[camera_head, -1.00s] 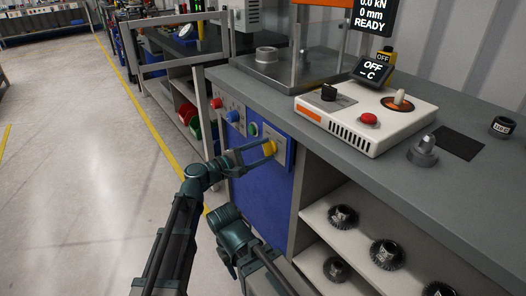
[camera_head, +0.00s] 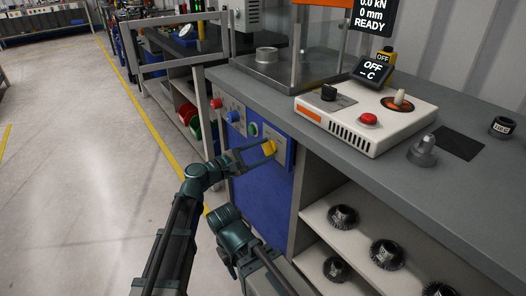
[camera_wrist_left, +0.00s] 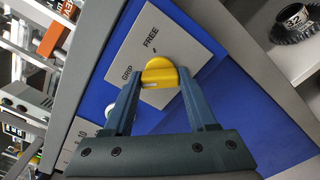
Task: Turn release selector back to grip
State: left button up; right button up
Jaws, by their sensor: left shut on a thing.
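The release selector is a yellow knob (camera_head: 268,148) on a light grey plate on the blue front panel of the bench. The left wrist view shows the knob (camera_wrist_left: 160,72) close up, with FREE printed above it and GRIP to its left on the plate (camera_wrist_left: 140,42). My left gripper (camera_head: 266,151) reaches it from the left. Its fingers (camera_wrist_left: 160,82) are shut on the knob, one on each side. A small dark mark shows on the plate just above the knob. I cannot tell exactly which label the knob points at. My right gripper is not clearly in view.
A green button (camera_head: 253,130), a blue button (camera_head: 233,117) and a red button (camera_head: 216,103) sit left of the selector. A control box (camera_head: 365,120) stands on the bench top. Open shelves (camera_head: 318,216) with several gears are at the right. The floor at left is clear.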

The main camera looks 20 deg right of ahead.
pick_arm(q)
jog(key=o, duration=1.4)
jog(key=shift+c, duration=0.2)
jog(key=shift+a, duration=0.15)
jog(key=v, duration=1.3)
jog(key=shift+s+a, duration=0.15)
jog(key=shift+a, duration=0.15)
jog(key=shift+f, duration=0.1)
